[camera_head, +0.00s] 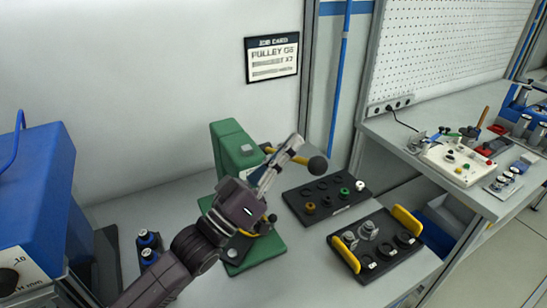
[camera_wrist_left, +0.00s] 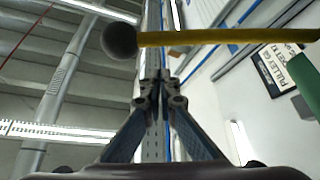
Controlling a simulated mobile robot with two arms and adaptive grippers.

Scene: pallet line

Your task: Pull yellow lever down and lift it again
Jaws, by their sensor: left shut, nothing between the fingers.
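The yellow lever (camera_head: 299,159) with a black ball knob (camera_head: 318,165) sticks out to the right from a green press (camera_head: 236,150). My left gripper (camera_head: 291,146) is shut and empty, pointing up in front of the lever and hiding part of it. In the left wrist view, the lever (camera_wrist_left: 230,37) runs across the top with its knob (camera_wrist_left: 118,40) at the left end. The shut fingertips (camera_wrist_left: 160,76) appear just below it there, with a gap in the picture. I cannot tell whether they touch. My right gripper is not in view.
A black tray (camera_head: 327,215) with small knobs and another tray (camera_head: 376,267) with yellow handles and metal parts lie right of the press. A blue machine (camera_head: 40,190) stands at the left. A workbench (camera_head: 400,128) is at the right. Free table shows at the front.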

